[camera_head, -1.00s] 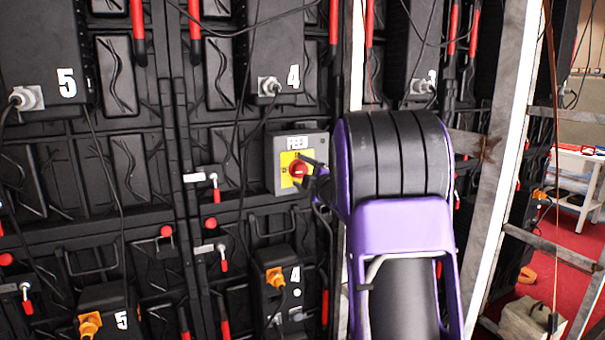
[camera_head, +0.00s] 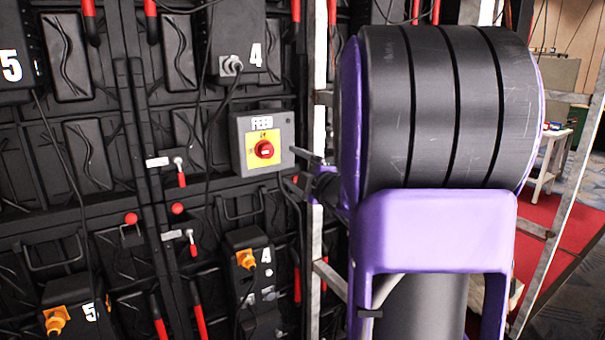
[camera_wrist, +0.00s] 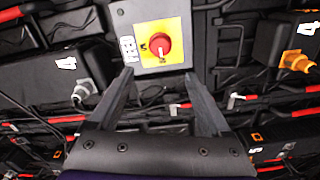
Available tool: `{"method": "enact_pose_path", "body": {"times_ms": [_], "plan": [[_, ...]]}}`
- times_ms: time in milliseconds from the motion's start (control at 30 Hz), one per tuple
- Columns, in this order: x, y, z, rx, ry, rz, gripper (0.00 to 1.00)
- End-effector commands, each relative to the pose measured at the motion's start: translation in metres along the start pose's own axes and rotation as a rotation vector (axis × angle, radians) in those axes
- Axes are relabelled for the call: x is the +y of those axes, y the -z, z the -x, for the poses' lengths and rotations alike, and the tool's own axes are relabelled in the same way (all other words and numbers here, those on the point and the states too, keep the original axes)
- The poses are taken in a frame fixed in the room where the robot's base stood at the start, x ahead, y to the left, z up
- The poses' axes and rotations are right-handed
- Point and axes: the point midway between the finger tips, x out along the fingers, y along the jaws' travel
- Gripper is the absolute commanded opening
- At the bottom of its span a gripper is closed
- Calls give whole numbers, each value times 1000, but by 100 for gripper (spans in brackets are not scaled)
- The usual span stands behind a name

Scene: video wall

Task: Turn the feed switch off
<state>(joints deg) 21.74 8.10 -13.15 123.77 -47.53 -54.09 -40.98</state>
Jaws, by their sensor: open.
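The feed switch is a grey box (camera_head: 284,131) on the black panel wall, with a FEED label, a yellow plate and a red rotary knob (camera_head: 264,149). The knob's light bar looks roughly level in the head view; the plate's marks are too small to read. In the wrist view the box looks turned on its side, with the knob (camera_wrist: 160,45) just beyond my fingertips. My gripper (camera_wrist: 159,75) is open and empty, its two dark fingers apart. In the head view its fingers show just right of the box, partly hidden by my purple arm, apart from the knob.
A black cable (camera_head: 213,115) hangs left of the box. Small red-handled levers (camera_head: 181,172) and a connector box marked 4 (camera_head: 250,270) lie left and below. A metal frame post (camera_head: 318,200) stands close on the right. Space before the knob is clear.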

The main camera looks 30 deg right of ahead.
Motion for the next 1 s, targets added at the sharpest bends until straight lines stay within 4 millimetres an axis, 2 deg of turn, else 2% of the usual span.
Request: {"method": "enact_pose_path", "body": {"times_ms": [100,333,867,1000], "plan": [[1,0,21,-2,-1,0,82],[0,0,39,0,0,0,82],[0,1,38,0,1,0,82],[8,7,26,-9,5,-7,82]]}}
